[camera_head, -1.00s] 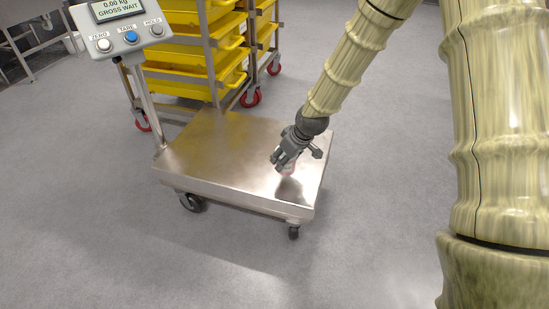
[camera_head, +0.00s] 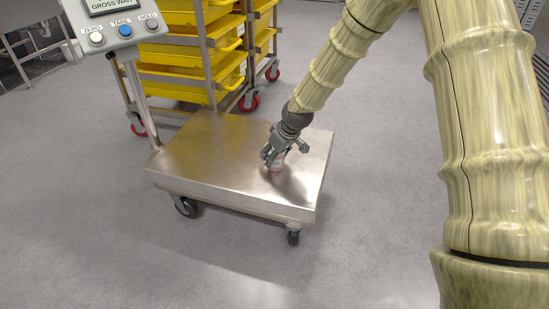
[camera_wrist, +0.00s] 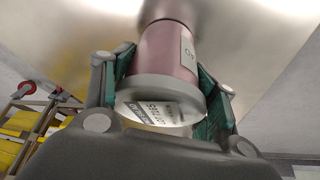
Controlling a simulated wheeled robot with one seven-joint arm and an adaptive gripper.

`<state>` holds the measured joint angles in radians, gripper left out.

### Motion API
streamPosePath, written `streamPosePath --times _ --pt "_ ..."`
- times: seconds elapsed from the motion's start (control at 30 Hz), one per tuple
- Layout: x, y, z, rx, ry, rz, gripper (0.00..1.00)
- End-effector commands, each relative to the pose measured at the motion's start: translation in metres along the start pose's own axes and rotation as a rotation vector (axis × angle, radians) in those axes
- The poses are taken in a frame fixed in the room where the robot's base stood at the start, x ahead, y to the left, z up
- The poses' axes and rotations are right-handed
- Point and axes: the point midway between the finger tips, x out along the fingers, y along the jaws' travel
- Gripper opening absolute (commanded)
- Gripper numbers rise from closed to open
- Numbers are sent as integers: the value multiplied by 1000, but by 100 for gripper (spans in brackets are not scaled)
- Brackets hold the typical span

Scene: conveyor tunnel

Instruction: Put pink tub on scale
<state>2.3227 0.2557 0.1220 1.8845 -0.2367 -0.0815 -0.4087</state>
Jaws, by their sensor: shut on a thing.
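The pink tub (camera_wrist: 168,50) has a grey lid with a printed label and sits between the two fingers of my gripper (camera_wrist: 165,95) in the wrist view. In the head view the tub (camera_head: 277,168) shows small below my gripper (camera_head: 272,158), over the right part of the scale's steel platform (camera_head: 205,160). My gripper is shut on the tub. The tub's base is at or very close to the platform; I cannot tell whether it touches. The scale's display head (camera_head: 120,28) stands on a post at the upper left.
A rack of yellow bins (camera_head: 185,85) on red casters stands behind the scale. The left part of the platform is bare. Open grey floor (camera_head: 80,230) lies in front. A metal table frame shows at the upper left.

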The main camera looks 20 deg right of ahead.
Motion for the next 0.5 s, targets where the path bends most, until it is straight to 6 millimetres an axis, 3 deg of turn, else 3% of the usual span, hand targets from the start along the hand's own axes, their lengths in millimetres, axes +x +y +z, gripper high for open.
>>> streamPosePath --times 0.33,0.37,0.5 --pt "0 0 0 0 0 0 0" --pt "1 0 1 0 0 0 59" --pt "1 0 0 0 0 0 83"
